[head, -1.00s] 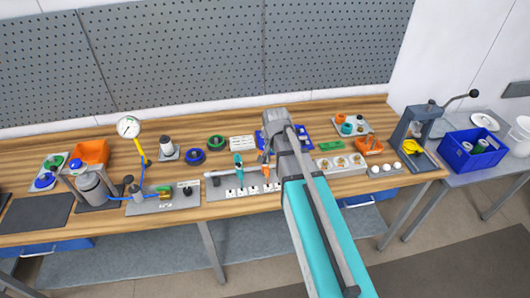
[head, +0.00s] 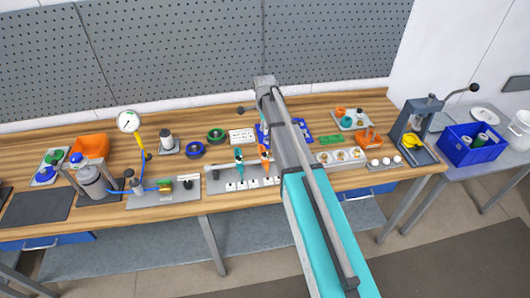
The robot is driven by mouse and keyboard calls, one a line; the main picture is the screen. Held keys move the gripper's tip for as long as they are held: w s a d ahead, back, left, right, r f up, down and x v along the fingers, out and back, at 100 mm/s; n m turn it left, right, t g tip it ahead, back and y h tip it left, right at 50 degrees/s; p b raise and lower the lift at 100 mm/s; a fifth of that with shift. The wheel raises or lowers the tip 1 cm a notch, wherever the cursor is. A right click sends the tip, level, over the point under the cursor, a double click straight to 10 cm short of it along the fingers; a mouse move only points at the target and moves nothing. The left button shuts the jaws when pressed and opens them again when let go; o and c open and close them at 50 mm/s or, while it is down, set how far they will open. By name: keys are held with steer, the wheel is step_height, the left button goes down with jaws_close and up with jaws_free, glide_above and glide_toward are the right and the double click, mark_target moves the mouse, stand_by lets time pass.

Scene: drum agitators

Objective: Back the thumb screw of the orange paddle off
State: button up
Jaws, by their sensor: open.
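The orange paddle (head: 264,153) stands at the right of a grey fixture with white labels (head: 214,186), close to the left side of my arm. Its thumb screw is too small to make out. A teal paddle (head: 239,155) stands to its left on the same fixture. My arm reaches over the bench from the front. A small dark part (head: 242,110) juts left from its wrist, apparently of my gripper, above the back of the bench and away from the orange paddle. My gripper is open; most of it is hidden behind the wrist, and I see nothing held.
Left of the fixture are a gauge (head: 129,122), an orange bin (head: 90,146) and a blue-hosed rig. A pegboard (head: 180,50) closes the back.

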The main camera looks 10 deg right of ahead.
mark_target(265, 154)
steer(key=shift+f, duration=0.2)
step_height(265, 154, down, 13)
steer(key=b, duration=1.4)
steer(key=shift+f, duration=0.2)
stand_by(0.5)
jaws_close()
